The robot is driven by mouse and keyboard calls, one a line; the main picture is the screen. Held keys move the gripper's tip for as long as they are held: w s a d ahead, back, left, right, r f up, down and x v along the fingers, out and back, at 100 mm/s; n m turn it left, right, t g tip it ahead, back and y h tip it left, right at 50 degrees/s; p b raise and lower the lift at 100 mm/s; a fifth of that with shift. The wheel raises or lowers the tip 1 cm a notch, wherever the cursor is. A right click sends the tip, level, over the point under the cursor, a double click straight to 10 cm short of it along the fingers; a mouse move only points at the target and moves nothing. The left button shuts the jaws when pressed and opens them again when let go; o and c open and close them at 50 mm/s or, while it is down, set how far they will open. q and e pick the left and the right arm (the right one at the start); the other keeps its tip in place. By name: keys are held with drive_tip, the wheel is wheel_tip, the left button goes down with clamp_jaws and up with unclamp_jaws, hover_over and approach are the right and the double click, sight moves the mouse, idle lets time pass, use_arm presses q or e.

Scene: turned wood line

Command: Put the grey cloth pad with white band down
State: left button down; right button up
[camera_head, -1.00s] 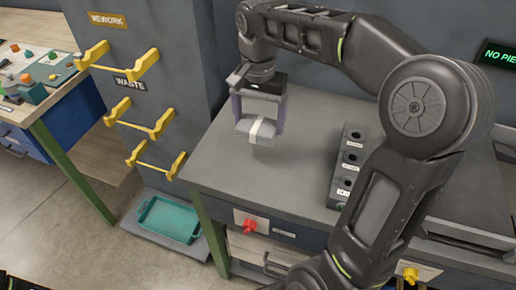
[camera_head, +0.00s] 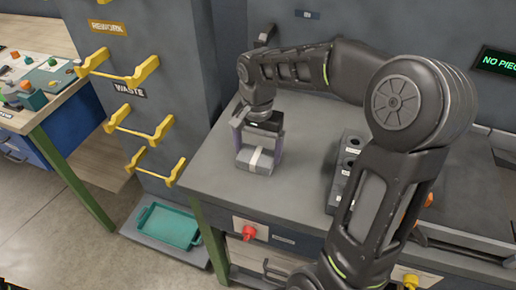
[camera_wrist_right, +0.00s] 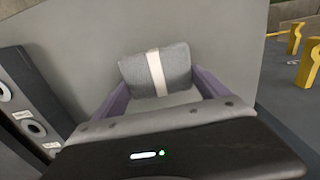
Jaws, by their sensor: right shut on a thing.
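The grey cloth pad with white band (camera_head: 264,164) is in my right gripper (camera_head: 257,155), above the left part of the grey worktop (camera_head: 215,172) in the head view. The gripper points down with its two purple fingers on either side of the pad, shut on it. In the right wrist view the pad (camera_wrist_right: 177,70) sits between the fingertips, its white band running across its middle. The pad is at or close over the worktop; I cannot tell whether it touches. My left gripper is not in view.
A dark block with several round buttons (camera_head: 343,175) stands right of the pad. Yellow hooks (camera_head: 140,130) stick out from the grey cabinet at left. A teal tray (camera_head: 165,227) lies low beside the bench. The worktop around the pad is clear.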

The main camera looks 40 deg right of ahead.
sight(258, 152)
drive_tip(key=shift+f, duration=0.1)
drive_tip(key=o, duration=1.1)
drive_tip(key=shift+c, duration=0.2)
drive_tip(key=shift+r, duration=0.45)
wheel_tip(258, 152, up, 11)
drive_tip(key=p, duration=0.1)
drive_tip(key=shift+r, duration=0.2)
